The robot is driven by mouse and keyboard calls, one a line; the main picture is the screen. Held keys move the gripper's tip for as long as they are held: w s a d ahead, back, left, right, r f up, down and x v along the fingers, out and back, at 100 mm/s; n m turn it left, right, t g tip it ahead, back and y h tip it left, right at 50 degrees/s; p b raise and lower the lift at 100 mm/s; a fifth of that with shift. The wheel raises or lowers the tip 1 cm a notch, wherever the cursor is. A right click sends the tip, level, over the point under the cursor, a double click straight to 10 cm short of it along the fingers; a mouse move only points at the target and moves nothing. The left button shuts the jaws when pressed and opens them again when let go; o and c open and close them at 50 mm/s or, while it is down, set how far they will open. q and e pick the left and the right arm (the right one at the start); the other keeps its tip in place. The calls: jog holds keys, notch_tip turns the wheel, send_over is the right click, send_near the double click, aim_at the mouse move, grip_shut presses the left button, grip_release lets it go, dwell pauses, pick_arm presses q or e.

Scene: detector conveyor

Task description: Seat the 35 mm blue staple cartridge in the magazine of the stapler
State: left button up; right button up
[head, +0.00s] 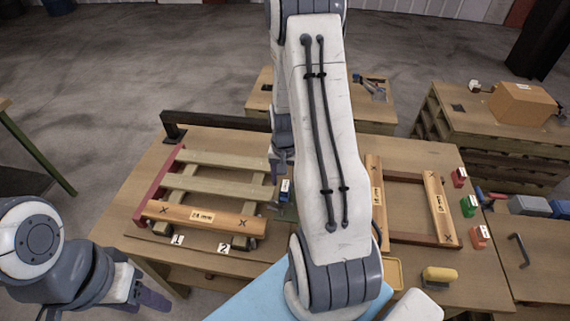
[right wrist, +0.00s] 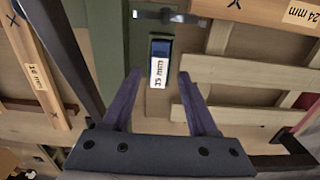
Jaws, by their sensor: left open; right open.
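The blue cartridge (right wrist: 161,46), with a white "35 mm" label, shows in the right wrist view, ahead of and between my right fingertips. It also shows in the head view (head: 285,186), beside the left pallet and partly behind my right arm. My right gripper (right wrist: 161,75) is open and empty, pointing at the cartridge; its exact distance cannot be told. My left gripper (head: 148,298) is open and empty at the lower left, off the table's front edge. A blue-grey tool (head: 372,88) on the back table may be the stapler; its magazine cannot be made out.
A slatted pallet (head: 210,160) lies left and a wooden frame (head: 408,241) right. Labelled red (head: 460,178), green (head: 468,206) and orange-red (head: 478,237) blocks stand at the right edge. A yellow piece (head: 440,274) lies in front. My right arm hides the table's middle.

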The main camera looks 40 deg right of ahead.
aim_at(285, 185)
notch_tip(285, 185, up, 8)
jog(key=b, duration=0.1)
jog(key=a+r+n, duration=0.4)
jog(key=a, duration=0.7)
jog(key=s+a+r+n, duration=0.2)
jog(key=s+a+n, duration=0.4)
jog(key=s+a, duration=0.2)
jog(key=s+a+r+n+y, duration=0.1)
jog(key=s+a+r+n, duration=0.2)
jog(key=s+a+n, duration=0.4)
jog(key=s+a, duration=0.1)
jog(key=a, duration=0.3)
jog(key=shift+s+a+r, duration=0.15)
jog(key=shift+a, duration=0.25)
jog(key=shift+f+b, duration=0.9)
jog(key=shift+b, duration=0.2)
